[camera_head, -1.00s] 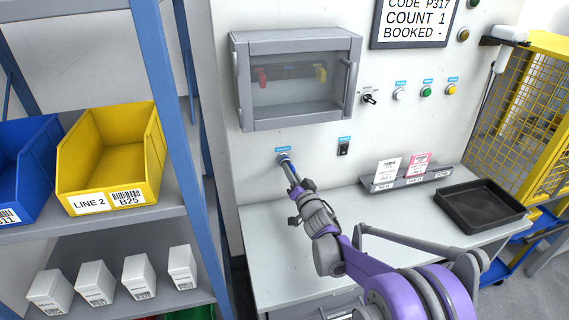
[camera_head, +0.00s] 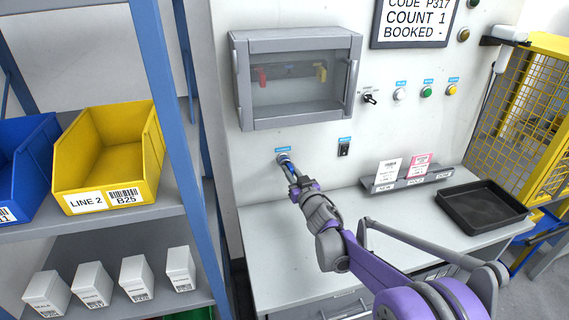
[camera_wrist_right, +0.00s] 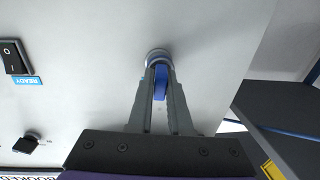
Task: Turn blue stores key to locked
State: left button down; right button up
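The blue stores key (camera_wrist_right: 160,82) sits in a round grey lock (camera_wrist_right: 157,56) on the white panel. In the head view the lock (camera_head: 283,157) is below the glazed cabinet, under a small blue label. My right gripper (camera_wrist_right: 159,84) points at the panel, with one finger on each side of the key's blue grip. The fingers look closed against it. In the head view the right gripper (camera_head: 288,166) covers most of the key. The label's text and the key's exact turn angle are too small to read. My left gripper is not in view.
A glazed cabinet (camera_head: 297,78) juts out above the lock. A black rocker switch (camera_head: 344,147) is to its right. A card rack (camera_head: 409,179) and black tray (camera_head: 483,206) are on the bench. A blue-framed shelf with bins stands left.

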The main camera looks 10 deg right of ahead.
jog(key=o, duration=0.4)
jog(key=shift+o, duration=0.2)
jog(key=s+d+m+g+h, duration=0.2)
jog(key=s+d+h, duration=0.1)
jog(key=s, duration=0.8)
jog(key=s+d+m+g+h, duration=0.2)
jog(key=s+d+g+h, duration=0.1)
jog(key=s, duration=0.9)
jog(key=s+a+f+g+y+p, duration=0.1)
jog(key=s+a+f+g, duration=0.1)
jog(key=s, duration=0.5)
jog(key=s+a+f+n+g+y+p, duration=0.1)
jog(key=s+a+f+g, duration=0.1)
jog(key=s, duration=0.4)
jog(key=s+a+f+n+g+y, duration=0.1)
jog(key=s+a+f+g, duration=0.2)
jog(key=s+f, duration=0.3)
jog(key=shift+s+p, duration=0.4)
jog(key=shift+s, duration=0.45)
